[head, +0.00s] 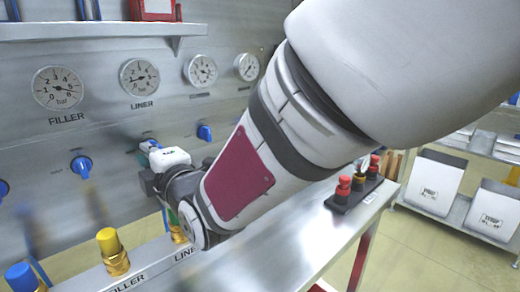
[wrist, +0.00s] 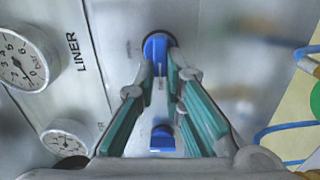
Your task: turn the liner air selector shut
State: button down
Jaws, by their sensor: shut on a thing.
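The liner air selector is a blue knob (wrist: 155,48) on a dark round base in the grey panel, seen at the upper middle of the wrist view. Its handle runs up and down in that picture. My gripper (wrist: 161,74) has its teal-padded fingers closed on the two sides of this handle. In the head view my gripper (head: 150,172) is at the panel below the LINER gauge (head: 139,77). The selector is mostly hidden there behind my gripper and wrist. The LINER gauge also shows at the left of the wrist view (wrist: 18,60).
Other blue selectors sit on the panel, one below the FILLER gauge (head: 81,166) and one to the right (head: 205,132). A yellow-topped fitting (head: 109,245) and a blue-topped fitting (head: 22,277) stand below. A rack with red-capped parts (head: 345,190) is on the bench.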

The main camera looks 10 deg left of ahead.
jog(key=shift+n, duration=0.3)
jog(key=c, duration=1.7)
grip_release()
jog(key=shift+s, duration=0.1)
jog(key=v, duration=1.1)
jog(key=shift+s+d, duration=0.3)
